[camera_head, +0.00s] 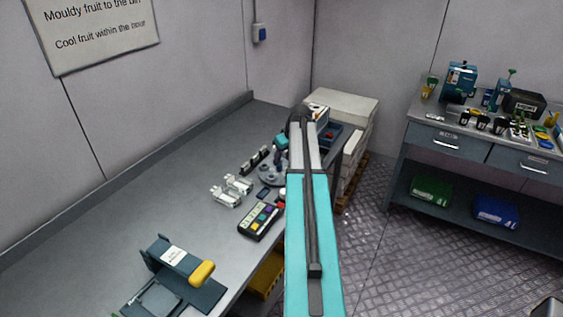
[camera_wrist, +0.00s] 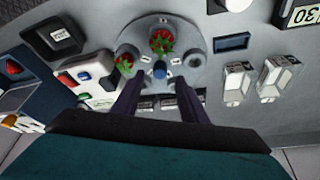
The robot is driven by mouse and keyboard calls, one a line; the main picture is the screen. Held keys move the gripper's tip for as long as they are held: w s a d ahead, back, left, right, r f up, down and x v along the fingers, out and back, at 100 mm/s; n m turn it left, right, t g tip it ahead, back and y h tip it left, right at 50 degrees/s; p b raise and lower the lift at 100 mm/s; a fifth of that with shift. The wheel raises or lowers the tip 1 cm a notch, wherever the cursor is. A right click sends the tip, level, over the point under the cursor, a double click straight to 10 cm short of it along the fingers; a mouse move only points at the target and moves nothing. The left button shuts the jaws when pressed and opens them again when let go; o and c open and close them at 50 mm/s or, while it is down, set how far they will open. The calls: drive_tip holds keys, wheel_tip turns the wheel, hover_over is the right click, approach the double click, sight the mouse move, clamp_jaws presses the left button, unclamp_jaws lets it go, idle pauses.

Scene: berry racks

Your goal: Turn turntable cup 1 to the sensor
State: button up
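The turntable is a round grey disc (camera_wrist: 200,42) in the wrist view, with several cup positions around it and small white labels too small to read. One red strawberry (camera_wrist: 162,40) sits at the far cup and another (camera_wrist: 124,64) at the left cup. A blue knob (camera_wrist: 159,70) stands near the disc's front. My gripper (camera_wrist: 158,84) is open, its two dark fingers apart on either side of the knob, with nothing visibly held. The turntable also shows small on the bench (camera_head: 270,176), partly behind my arm. I cannot tell which cup is 1 or which device is the sensor.
A button box (camera_wrist: 92,75) and black box (camera_wrist: 62,36) stand left of the disc. A small dark panel (camera_wrist: 232,43) and white clamps (camera_wrist: 236,82) lie right. A keypad (camera_head: 260,221) and yellow-handled device (camera_head: 180,265) are nearer on the bench, with clear surface leftward.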

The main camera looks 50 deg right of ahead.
sight(280, 165)
drive_tip(key=shift+p+x, duration=0.65)
drive_tip(key=shift+x, duration=1.5)
clamp_jaws()
